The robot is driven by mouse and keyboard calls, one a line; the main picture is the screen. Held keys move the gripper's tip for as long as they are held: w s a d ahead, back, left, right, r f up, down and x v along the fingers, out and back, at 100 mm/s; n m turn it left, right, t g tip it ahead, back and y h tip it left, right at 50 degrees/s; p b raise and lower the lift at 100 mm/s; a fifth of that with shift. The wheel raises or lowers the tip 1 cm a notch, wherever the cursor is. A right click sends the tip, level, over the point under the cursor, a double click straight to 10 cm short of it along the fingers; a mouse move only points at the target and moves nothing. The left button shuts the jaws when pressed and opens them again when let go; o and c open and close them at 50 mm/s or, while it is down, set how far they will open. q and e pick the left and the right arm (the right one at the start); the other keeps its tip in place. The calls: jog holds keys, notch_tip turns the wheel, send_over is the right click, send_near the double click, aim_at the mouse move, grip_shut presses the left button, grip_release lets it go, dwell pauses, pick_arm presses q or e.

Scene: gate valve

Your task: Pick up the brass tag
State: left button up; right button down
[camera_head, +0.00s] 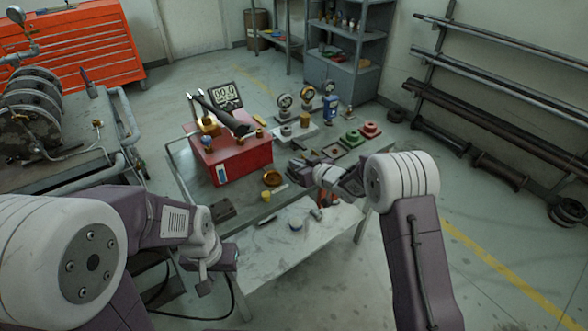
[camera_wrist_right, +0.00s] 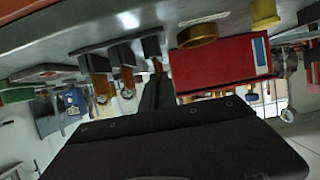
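I cannot single out the brass tag for certain. A round brass-coloured piece (camera_head: 272,178) lies on the table in front of the red box (camera_head: 240,160); it also shows in the right wrist view (camera_wrist_right: 197,34), beside the red box (camera_wrist_right: 215,68). A small yellow piece (camera_head: 265,196) lies near it and shows in the wrist view (camera_wrist_right: 264,12). My right gripper (camera_head: 302,166) is over the table, right of the brass piece; its fingers are unclear. My left gripper (camera_head: 204,287) hangs low at the table's front left, its fingertips too small to read.
Gauges (camera_head: 285,102) and a blue valve (camera_head: 329,106) stand at the table's back. Green (camera_head: 352,137) and red (camera_head: 371,130) flanged parts sit at its right. A dark block (camera_head: 222,210) lies front left.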

dwell(0.3)
notch_tip(320, 180, up, 5)
jog(key=shift+f+p, duration=0.15)
jog(key=shift+p, duration=0.65)
jog(key=w+d+r+p, duration=0.2)
jog(key=w+r+p, duration=0.1)
jog(key=w, duration=0.2)
jog(key=w+d+r+p, duration=0.2)
jog(key=w+r+p, duration=0.1)
jog(key=w, duration=0.3)
jog(key=shift+d+p, duration=0.25)
jog(key=shift+p, duration=0.15)
